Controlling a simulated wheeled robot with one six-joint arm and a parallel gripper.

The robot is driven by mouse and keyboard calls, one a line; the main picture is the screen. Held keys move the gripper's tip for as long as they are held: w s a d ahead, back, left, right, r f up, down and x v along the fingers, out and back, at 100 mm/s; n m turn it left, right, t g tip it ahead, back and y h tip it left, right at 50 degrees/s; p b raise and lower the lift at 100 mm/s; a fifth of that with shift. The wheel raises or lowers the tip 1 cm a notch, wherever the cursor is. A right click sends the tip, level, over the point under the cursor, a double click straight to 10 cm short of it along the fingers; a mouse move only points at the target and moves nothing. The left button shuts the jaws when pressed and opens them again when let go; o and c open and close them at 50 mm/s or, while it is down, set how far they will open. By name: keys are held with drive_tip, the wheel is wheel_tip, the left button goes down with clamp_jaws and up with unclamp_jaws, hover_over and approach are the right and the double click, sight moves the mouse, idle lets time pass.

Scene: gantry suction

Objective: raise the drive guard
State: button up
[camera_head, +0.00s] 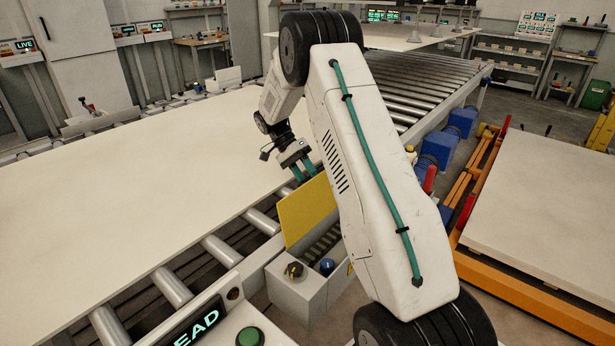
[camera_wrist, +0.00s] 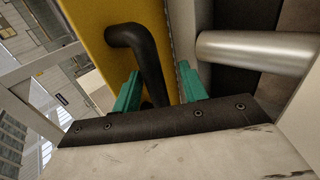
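The yellow drive guard (camera_head: 306,212) is a flat panel standing steeply upright along the conveyor side of a grey drive box (camera_head: 302,297). Dark ribbed parts (camera_head: 322,246) show in the box beside it. In the wrist view, the guard (camera_wrist: 88,30) carries a bent black handle (camera_wrist: 148,62). My gripper (camera_head: 304,172) is at the guard's upper far end. In the wrist view, my gripper's green fingers (camera_wrist: 158,72) stand apart, with the handle's lower length between them. Gaps show beside the handle, so I see no firm hold. The handle is hidden in the head view.
A large pale sheet (camera_head: 130,170) lies on the roller conveyor (camera_head: 222,250) to the left. Blue motors (camera_head: 438,149) and an orange frame (camera_head: 535,305) lie to the right.

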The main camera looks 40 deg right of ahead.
drive_tip(key=d+v, duration=0.1)
drive_tip(key=v, duration=0.6)
drive_tip(key=shift+w+a+r, duration=0.2)
drive_tip(key=shift+w+a, duration=0.1)
drive_tip(key=shift+a, duration=0.2)
